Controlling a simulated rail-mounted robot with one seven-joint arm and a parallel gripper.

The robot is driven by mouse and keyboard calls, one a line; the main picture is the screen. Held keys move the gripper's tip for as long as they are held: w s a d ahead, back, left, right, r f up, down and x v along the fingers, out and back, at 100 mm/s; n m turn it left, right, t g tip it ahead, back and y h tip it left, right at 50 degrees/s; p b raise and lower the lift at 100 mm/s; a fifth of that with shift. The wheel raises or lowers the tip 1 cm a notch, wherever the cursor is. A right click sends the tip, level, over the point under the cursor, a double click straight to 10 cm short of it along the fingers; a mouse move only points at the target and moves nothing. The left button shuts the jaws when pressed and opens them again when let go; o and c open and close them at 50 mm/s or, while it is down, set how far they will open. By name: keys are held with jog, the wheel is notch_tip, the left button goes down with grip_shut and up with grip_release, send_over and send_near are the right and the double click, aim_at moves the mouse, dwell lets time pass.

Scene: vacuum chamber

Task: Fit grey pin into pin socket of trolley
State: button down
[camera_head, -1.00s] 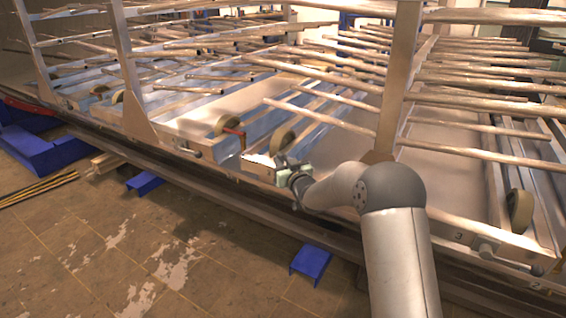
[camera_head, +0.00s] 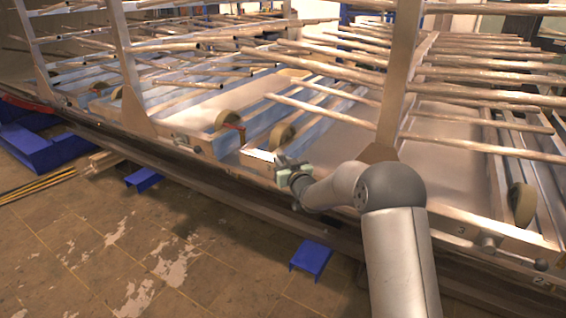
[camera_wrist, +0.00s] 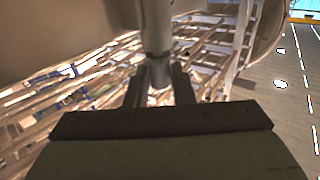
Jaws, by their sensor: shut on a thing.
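My gripper (camera_head: 283,163) is at the front edge of the trolley (camera_head: 345,147), just right of a wheel. In the wrist view my gripper's two fingers (camera_wrist: 160,84) are shut on the grey pin (camera_wrist: 157,28), an upright cylinder between them. The pin runs up out of the top of the frame, past a pale metal surface, so its far end is hidden. In the head view the pin is too small to make out. I cannot tell the pin socket apart in either view, nor whether the pin is in it.
Long rods (camera_head: 330,112) on uprights (camera_head: 400,80) reach over the trolley bed close to my arm. A blue block (camera_head: 310,259) stands on the floor in front.

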jog(key=shift+f, duration=0.4)
jog(key=c, duration=1.2)
grip_release()
jog(key=shift+r, duration=0.1)
jog(key=shift+o, duration=0.2)
jog(key=shift+s, duration=0.1)
jog(key=p+v, duration=0.1)
jog(key=v, duration=1.6)
jog(key=shift+p, duration=0.3)
jog(key=shift+d, duration=0.1)
